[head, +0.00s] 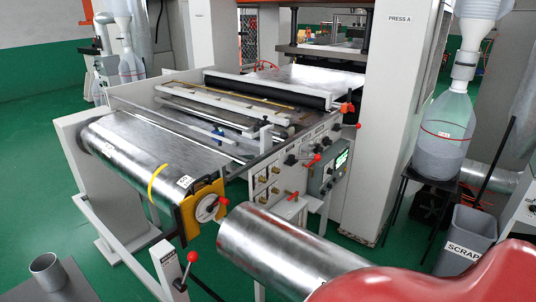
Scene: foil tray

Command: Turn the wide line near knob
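A light panel (312,172) on the near side of the press line carries several black knobs, among them one knob (290,160) at the left and another knob (335,127) near the upper right end. Small brass-coloured fittings (263,180) sit on the lower left part of the panel. The labels are too small to read, so I cannot tell which knob is the wide line near knob. Neither of my grippers shows in the head view.
A foil roll (140,152) on a stand and a second silver roll (285,250) lie in front of the panel. Red-handled levers (312,163) stick out from it. A grey SCRAP bin (466,240) stands at right.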

